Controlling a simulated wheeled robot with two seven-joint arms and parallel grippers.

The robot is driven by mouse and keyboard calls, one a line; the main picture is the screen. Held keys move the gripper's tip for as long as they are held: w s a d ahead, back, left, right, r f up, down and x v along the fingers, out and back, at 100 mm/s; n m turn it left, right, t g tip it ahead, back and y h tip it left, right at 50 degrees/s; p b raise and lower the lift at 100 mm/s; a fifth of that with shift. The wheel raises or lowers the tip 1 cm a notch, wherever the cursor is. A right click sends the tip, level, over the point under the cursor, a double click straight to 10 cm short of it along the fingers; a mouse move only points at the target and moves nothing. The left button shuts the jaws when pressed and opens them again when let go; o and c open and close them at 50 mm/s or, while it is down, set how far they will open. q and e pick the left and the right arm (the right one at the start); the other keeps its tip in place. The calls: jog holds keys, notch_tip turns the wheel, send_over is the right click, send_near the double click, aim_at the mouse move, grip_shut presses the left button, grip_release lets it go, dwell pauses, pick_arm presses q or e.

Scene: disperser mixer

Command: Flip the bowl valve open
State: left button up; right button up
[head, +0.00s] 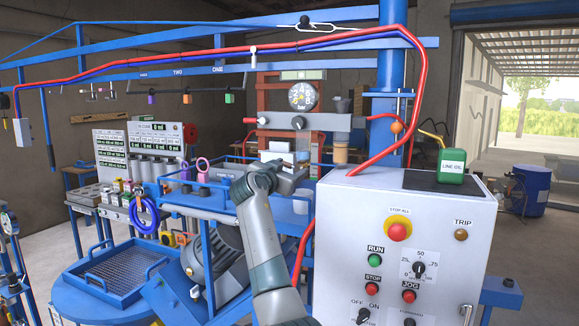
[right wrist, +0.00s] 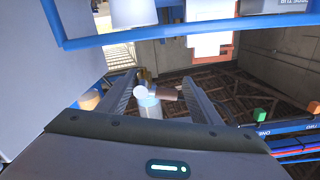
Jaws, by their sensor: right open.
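My right gripper (head: 300,164) is in the middle of the head view, in front of the red pipe frame and above the blue tray rack. In the right wrist view its two fingers (right wrist: 159,72) are apart. A small pale cylinder (right wrist: 150,105) with a pinkish stub (right wrist: 164,93) and a brass-coloured part (right wrist: 145,75) shows between the fingers. I cannot tell whether this is the bowl valve, or whether the fingers touch it. No bowl valve is clearly identifiable in the head view; my right arm hides part of the machine. My left gripper is not in view.
A white control cabinet (head: 338,225) with a green oil can (head: 452,167) on top stands at the right. A pressure gauge (head: 302,96) is behind the gripper. A blue mesh tray (head: 118,268) is at the lower left. Blue beams with red hose cross overhead.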

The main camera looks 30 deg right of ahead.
jog(key=c, duration=1.1)
jog(key=shift+f+n+b, duration=0.3)
jog(key=shift+n+b, duration=0.4)
jog(key=shift+s+f+n+b, duration=0.1)
jog(key=shift+n+b, duration=0.3)
jog(key=shift+n, duration=0.5)
jog(key=o, duration=1.1)
